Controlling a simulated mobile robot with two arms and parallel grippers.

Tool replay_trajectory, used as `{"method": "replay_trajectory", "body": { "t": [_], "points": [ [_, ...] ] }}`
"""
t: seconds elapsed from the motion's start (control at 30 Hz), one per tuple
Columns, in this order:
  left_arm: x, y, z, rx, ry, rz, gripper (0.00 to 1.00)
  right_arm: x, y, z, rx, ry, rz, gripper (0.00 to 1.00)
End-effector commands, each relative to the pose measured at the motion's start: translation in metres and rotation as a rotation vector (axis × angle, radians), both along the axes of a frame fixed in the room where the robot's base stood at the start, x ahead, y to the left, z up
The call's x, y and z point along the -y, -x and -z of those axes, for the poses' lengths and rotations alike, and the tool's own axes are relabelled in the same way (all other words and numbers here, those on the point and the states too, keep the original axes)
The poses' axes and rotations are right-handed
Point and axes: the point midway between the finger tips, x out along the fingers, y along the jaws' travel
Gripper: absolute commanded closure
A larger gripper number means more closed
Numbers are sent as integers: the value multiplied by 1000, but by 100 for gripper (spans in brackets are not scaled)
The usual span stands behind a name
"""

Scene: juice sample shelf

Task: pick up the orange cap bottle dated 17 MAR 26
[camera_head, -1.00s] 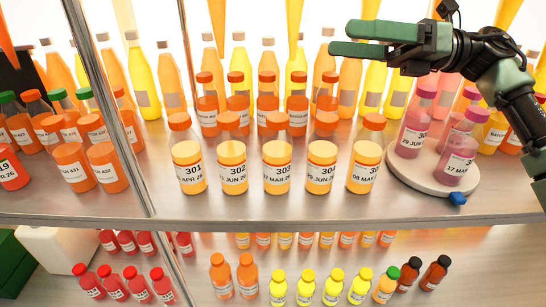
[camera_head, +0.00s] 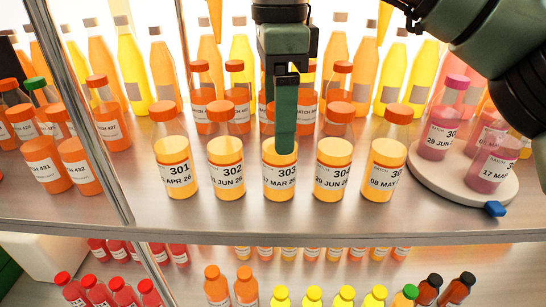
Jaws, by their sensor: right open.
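The bottle labelled 303, 17 MAR (camera_head: 279,182), holds yellow-orange juice and stands upright in the middle of the front row on the upper shelf. My right gripper (camera_head: 284,140) points down at it, and its near finger overlaps the bottle's upper part, hiding most of its cap and neck. The gripper is open; I cannot tell whether the cap is between the fingers or whether they touch. Similar orange-capped bottles 302 (camera_head: 227,175) and 304 (camera_head: 332,178) stand close on either side. My left gripper is not in view.
Bottles 301 (camera_head: 175,165) and 305 (camera_head: 384,170) end the front row. More bottles stand close behind. Bare shelf (camera_head: 270,220) lies in front.

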Motion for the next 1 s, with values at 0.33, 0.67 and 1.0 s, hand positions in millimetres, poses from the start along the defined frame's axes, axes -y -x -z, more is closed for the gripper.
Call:
{"method": "replay_trajectory", "body": {
  "t": [0.33, 0.67, 1.0],
  "points": [
    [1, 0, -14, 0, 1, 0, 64, 2, -7, 46, -5, -2, -1, 23],
    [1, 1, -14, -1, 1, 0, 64, 1, -7, 59, -2, -6, 1, 23],
    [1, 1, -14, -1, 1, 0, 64, 1, -7, 58, -1, -7, 0, 100]
  ]
}}
